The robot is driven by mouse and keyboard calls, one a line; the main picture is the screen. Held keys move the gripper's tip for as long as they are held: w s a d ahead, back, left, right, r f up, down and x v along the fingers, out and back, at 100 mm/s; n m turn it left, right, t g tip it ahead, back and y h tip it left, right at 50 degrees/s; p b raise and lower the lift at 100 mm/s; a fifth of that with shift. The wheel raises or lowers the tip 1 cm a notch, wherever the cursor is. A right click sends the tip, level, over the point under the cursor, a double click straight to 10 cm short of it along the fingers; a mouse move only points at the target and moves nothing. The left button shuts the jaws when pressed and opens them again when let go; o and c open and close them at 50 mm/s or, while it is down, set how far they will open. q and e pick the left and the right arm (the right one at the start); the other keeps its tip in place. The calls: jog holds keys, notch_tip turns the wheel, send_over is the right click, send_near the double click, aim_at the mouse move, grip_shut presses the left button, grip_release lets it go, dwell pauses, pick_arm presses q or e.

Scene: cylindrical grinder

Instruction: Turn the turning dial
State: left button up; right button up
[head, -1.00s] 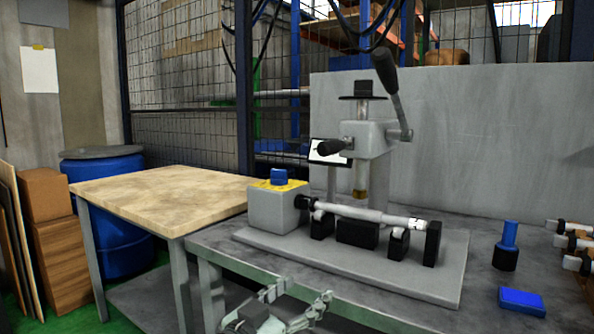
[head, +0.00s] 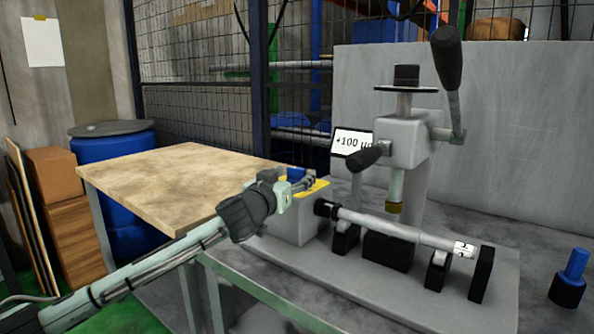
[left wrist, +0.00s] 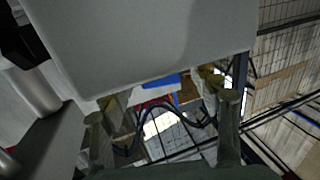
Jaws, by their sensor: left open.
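The turning dial looks like the blue knob (head: 296,173) on the yellow-topped grey box (head: 291,222) at the left end of the machine. My left gripper (head: 302,184) is open at the top of this box, in front of the knob and partly covering it. Whether a finger touches the knob cannot be told. In the left wrist view the open fingers (left wrist: 165,105) show on both sides, a grey surface (left wrist: 150,45) fills the top, and a blue patch (left wrist: 160,80) lies between them. My right gripper is not in view.
A shaft (head: 390,229) lies across black supports right of the box. A press with a long black-gripped lever (head: 447,60) and a small display (head: 350,142) stands behind it. A wooden-topped table (head: 170,185) is at left. A blue-handled tool (head: 573,270) stands at right.

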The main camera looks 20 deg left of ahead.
pick_arm(q)
jog(key=shift+w+d, duration=0.1)
jog(key=shift+w, duration=0.95)
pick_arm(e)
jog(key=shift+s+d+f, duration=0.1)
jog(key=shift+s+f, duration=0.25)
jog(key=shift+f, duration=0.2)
pick_arm(q)
jog(key=shift+c, duration=0.5)
jog(key=c, duration=1.1)
jog(key=shift+f, duration=0.1)
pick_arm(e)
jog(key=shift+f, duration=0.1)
pick_arm(q)
jog(key=n+y+b, duration=0.2)
jog(key=y, duration=0.1)
jog(key=shift+d+f, duration=0.15)
jog(key=n+g+y+b, duration=0.1)
jog(key=n+y+b, duration=0.1)
jog(key=y, duration=0.3)
jog(key=shift+n+b, duration=0.4)
jog(key=shift+n, duration=0.3)
jog(key=shift+a+r+n+g+y, duration=0.2)
jog(key=shift+n+g+y, duration=0.1)
jog(key=shift+y, duration=0.3)
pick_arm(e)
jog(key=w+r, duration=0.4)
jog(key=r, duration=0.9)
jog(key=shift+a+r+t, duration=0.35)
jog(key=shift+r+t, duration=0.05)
